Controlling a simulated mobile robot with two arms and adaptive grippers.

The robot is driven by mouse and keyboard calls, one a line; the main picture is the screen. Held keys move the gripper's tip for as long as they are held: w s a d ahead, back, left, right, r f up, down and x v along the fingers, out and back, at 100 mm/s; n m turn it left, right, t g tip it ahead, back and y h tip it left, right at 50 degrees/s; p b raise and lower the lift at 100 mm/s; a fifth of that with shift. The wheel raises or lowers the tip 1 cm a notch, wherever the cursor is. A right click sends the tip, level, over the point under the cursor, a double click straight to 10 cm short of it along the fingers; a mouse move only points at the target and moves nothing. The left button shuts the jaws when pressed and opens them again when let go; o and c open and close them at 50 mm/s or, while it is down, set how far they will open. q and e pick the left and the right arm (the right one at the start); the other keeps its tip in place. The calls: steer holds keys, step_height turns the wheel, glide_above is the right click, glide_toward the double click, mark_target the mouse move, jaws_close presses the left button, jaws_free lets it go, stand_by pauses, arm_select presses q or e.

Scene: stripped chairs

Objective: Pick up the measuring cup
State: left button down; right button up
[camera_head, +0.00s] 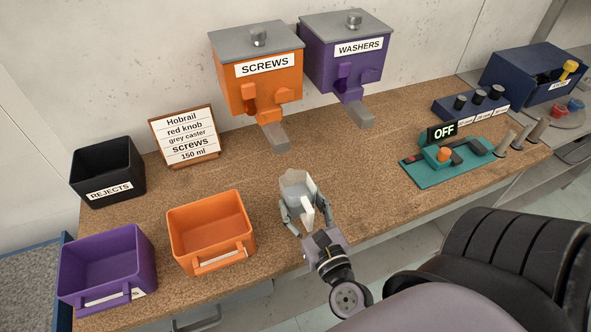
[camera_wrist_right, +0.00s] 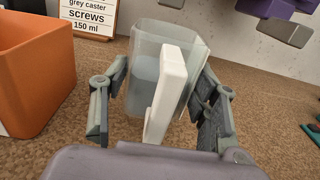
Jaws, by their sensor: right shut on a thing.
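The measuring cup (camera_head: 294,184) is a clear cup with a white handle. It is near the front edge of the workbench, right of the orange bin. My right gripper (camera_head: 303,212) is shut on it, with a finger on either side. In the right wrist view the cup (camera_wrist_right: 150,75) is upright between the fingers of the gripper (camera_wrist_right: 160,105), with its white handle facing the camera. I cannot tell whether its base touches the bench. My left gripper is not in view.
The orange bin (camera_head: 211,256), purple bin (camera_head: 106,292) and black rejects bin (camera_head: 108,200) stand at left. Orange screws (camera_head: 262,98) and purple washers (camera_head: 335,75) dispensers hang on the wall. A sign (camera_head: 185,157) stands behind.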

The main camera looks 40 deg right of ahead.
mark_target(312, 224)
steer(key=b+v, duration=0.3)
steer(key=v, duration=0.4)
steer(key=shift+b+v, duration=0.65)
steer(key=shift+v, duration=0.1)
steer(key=shift+r, duration=0.1)
steer(key=o, duration=0.8)
jaws_close()
jaws_free()
jaws_close()
